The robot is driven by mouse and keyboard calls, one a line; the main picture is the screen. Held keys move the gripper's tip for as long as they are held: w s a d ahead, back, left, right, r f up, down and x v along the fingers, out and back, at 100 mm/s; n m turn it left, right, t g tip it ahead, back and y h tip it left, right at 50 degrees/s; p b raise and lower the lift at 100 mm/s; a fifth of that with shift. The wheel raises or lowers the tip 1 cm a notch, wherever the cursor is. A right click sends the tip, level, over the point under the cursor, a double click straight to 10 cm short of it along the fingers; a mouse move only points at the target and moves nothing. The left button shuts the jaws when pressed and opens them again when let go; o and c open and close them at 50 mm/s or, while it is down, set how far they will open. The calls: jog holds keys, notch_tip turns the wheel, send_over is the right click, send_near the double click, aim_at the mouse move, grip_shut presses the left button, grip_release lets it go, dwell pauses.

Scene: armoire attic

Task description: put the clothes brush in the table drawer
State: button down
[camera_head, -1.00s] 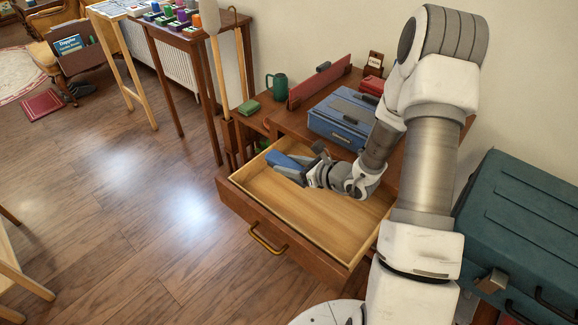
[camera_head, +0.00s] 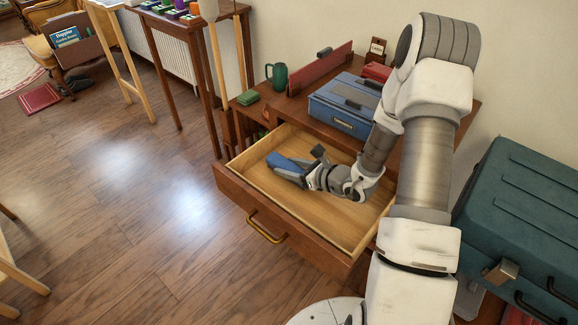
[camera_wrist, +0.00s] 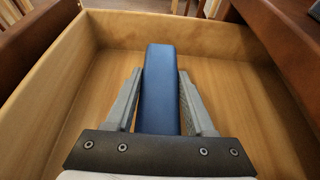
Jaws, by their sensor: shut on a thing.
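The clothes brush, a blue block (camera_wrist: 160,95), is between the two grey fingers of my gripper (camera_wrist: 161,78) in the wrist view. My gripper (camera_head: 288,170) is shut on it and is inside the open table drawer (camera_head: 325,232). The brush also shows in the head view (camera_head: 279,160), towards the drawer's left end. The drawer's pale wooden floor looks otherwise empty. I cannot tell whether the brush touches the floor. Its underside is hidden.
A blue case (camera_head: 343,112), a green mug (camera_head: 278,76) and a red panel (camera_head: 320,70) stand on the table top behind the drawer. A teal chest (camera_head: 525,220) stands at the right. The wood floor (camera_head: 130,190) at the left is mostly clear.

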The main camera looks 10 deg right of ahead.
jog(key=shift+f+b, duration=0.55)
jog(key=shift+f, duration=0.05)
jog(key=shift+c, duration=0.9)
grip_release()
jog(key=p+v, duration=0.5)
jog(key=v, duration=1.2)
jog(key=s+a+r+n+g+h, duration=0.1)
jog(key=s+a+r+n+g, duration=0.4)
jog(key=a+r+n, duration=0.45)
jog(key=s+a+r+n+g+h, duration=0.1)
jog(key=s+a+r+n+g, duration=0.45)
jog(key=n, duration=0.65)
jog(key=s+d+r+n+t+h+p, duration=0.1)
jog(key=d+r+n+h+p, duration=0.1)
jog(key=r+p, duration=0.4)
jog(key=s+d+r+n+t+h+p, duration=0.1)
jog(key=r+p, duration=0.6)
jog(key=r, duration=0.7)
jog(key=s+d+r+n+t+h+p, duration=0.2)
jog(key=r+p, duration=0.4)
jog(key=r, duration=0.4)
jog(key=shift+d+n+t+h, duration=0.45)
jog(key=shift+n+t, duration=0.2)
jog(key=shift+n, duration=0.5)
